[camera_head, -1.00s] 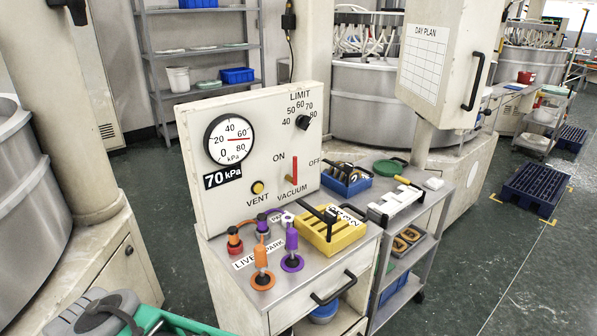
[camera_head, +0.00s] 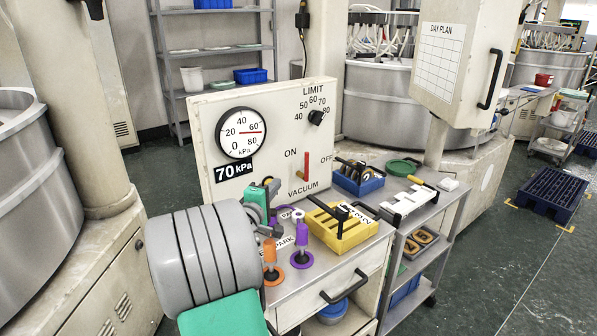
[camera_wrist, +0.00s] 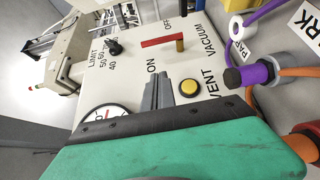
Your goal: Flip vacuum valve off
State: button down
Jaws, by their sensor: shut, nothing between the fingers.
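The vacuum valve is a red lever (camera_head: 306,164) on the front of the cream panel, above the VACUUM label. It stands upright, with ON printed to its left and OFF to its right. In the sideways wrist view the red lever (camera_wrist: 163,41) shows with its brass-coloured pivot. My gripper (camera_head: 273,186) is left of the lever in front of the panel, apart from it. In the wrist view my gripper (camera_wrist: 157,80) has its grey fingers together and empty, near the ON label and the yellow VENT button (camera_wrist: 190,88).
Orange and purple plugs (camera_head: 302,240) stand on the cabinet top below the panel, beside a yellow block holder (camera_head: 345,235). A pressure gauge (camera_head: 240,133) and a LIMIT knob (camera_head: 317,117) are on the panel. A blue tray (camera_head: 357,183) stands right on the cart.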

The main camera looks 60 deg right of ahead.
jog(key=shift+a+r, duration=0.1)
jog(key=d+p, duration=0.1)
jog(key=d, duration=0.3)
jog(key=d+p, duration=0.1)
jog(key=d, duration=0.3)
jog(key=s+d+p, duration=0.1)
jog(key=d, duration=0.4)
jog(key=shift+r+p, duration=0.1)
jog(key=shift+p, duration=0.3)
jog(key=shift+d+r+y, duration=0.1)
jog(key=shift+y, duration=0.2)
